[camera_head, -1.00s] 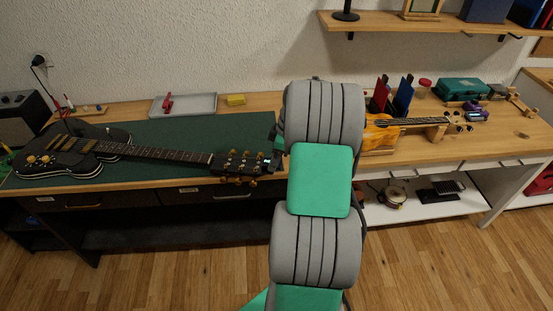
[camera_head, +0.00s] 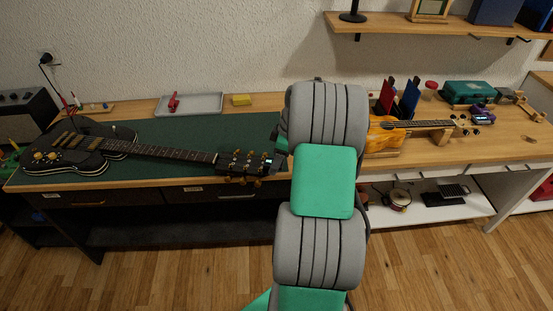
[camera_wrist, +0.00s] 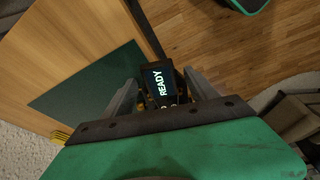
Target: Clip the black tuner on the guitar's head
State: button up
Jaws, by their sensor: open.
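The black tuner (camera_wrist: 160,83) shows a lit screen reading READY in the wrist view. In the head view its small bright screen (camera_head: 269,161) is at the end of the guitar's head. My gripper (camera_wrist: 160,77) is open, with one finger on each side of the tuner; I cannot tell if they touch it. Parts of the head lie behind the tuner in the wrist view. My arm hides most of the gripper in the head view.
A grey tray (camera_head: 190,104) and yellow block (camera_head: 241,100) lie behind the mat. Right of my arm are a yellow-wood instrument (camera_head: 384,138), a purple device with a screen (camera_head: 482,114) and a teal case (camera_head: 468,92). A shelf (camera_head: 430,27) hangs above.

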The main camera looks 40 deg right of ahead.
jog(key=shift+p+v, duration=1.45)
jog(key=shift+v, duration=1.05)
